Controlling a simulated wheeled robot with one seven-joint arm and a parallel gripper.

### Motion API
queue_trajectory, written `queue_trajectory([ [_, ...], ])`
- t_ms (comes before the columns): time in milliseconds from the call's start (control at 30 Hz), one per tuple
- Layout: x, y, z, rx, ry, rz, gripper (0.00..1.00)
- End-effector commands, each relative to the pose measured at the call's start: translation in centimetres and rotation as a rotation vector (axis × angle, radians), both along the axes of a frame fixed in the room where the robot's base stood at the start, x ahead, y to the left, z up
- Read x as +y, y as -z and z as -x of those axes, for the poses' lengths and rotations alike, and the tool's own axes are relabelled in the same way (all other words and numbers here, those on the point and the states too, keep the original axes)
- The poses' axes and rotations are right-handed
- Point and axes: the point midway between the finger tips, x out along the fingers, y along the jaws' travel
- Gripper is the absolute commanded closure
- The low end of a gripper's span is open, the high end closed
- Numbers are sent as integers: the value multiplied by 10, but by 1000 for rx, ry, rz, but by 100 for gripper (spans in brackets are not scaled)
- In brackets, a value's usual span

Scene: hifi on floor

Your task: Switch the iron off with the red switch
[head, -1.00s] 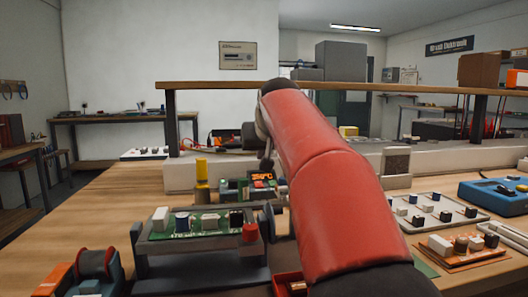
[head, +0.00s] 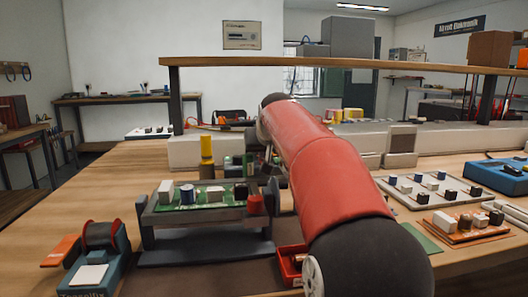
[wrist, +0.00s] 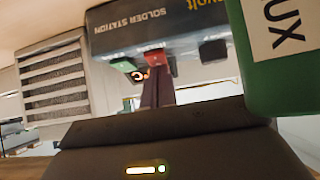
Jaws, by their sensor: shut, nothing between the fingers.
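The solder station (wrist: 150,25) is a dark blue-grey box at the top of the wrist view, with its lettering tilted. A red switch (wrist: 153,58) shows on its lower edge, beside a green part (wrist: 123,65) and a small glowing orange mark (wrist: 140,75). My gripper (wrist: 156,82) is shut and empty, its dark fingertips right at the red switch; I cannot tell whether they touch it. In the head view my red arm covers the station and fingertips. The iron itself is not clearly seen, and the switch position cannot be read.
A green flux bottle (wrist: 285,55) stands close on the right in the wrist view. A grey vent panel (wrist: 53,80) is at left. In the head view, a circuit board in a holder (head: 205,198), a solder reel (head: 98,238) and a component tray (head: 430,188) surround the arm.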

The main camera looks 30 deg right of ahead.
Motion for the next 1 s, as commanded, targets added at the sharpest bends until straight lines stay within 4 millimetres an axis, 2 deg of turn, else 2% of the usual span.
queue_trajectory([
  [133, -1, -3, -2, 44, 0, -13, 100],
  [200, -1, 4, -2, 48, 1, -15, 100],
  [367, -1, 4, -2, 47, 1, -14, 100],
  [1000, -5, -2, -16, 45, 1, -14, 100],
])
